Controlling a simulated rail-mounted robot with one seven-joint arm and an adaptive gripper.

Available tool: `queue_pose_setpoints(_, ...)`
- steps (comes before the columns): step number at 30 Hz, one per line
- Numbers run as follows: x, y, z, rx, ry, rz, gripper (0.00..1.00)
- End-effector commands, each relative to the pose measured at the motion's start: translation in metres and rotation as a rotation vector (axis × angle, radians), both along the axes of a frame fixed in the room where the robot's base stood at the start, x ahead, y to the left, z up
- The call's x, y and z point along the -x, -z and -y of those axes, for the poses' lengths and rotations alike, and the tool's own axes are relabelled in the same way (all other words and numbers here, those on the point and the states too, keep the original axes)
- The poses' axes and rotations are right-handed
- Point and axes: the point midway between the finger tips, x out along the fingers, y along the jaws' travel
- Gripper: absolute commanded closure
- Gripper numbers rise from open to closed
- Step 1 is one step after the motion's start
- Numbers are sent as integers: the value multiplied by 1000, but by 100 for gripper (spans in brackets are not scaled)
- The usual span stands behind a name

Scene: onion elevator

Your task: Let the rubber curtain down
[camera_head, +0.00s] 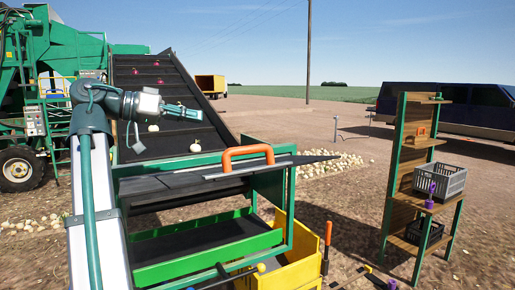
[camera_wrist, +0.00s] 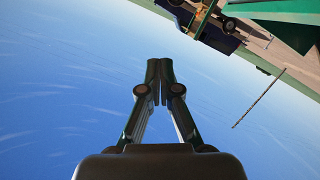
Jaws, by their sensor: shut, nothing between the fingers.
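My gripper (camera_head: 200,115) is up at the left in the head view, above the green-framed stand and in front of the dark conveyor belt. In the wrist view my gripper (camera_wrist: 160,68) has its two fingertips together with nothing between them. A dark sheet (camera_head: 180,183), which may be the rubber curtain, lies across the top of the green frame (camera_head: 290,205). An orange handle (camera_head: 248,153) stands at its far side, beside a grey bar. My gripper is apart from all of these. I cannot tell for sure which dark part is the curtain.
The inclined conveyor (camera_head: 165,85) carries a few onions. A yellow bin (camera_head: 300,265) stands under the frame's right side. A shelf (camera_head: 395,180) with a grey crate (camera_head: 440,180) stands at the right. The wrist view shows mostly sky.

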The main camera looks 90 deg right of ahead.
Motion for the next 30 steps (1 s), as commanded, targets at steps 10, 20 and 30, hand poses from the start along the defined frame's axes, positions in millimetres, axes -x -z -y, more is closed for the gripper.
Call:
queue_pose_setpoints(10, 28, 2, -4, 14, 33, 23, 100)
queue_pose_setpoints(20, 80, 14, 15, 13, 32, 23, 100)
queue_pose_setpoints(30, 104, 47, 11, 12, 28, 23, 100)
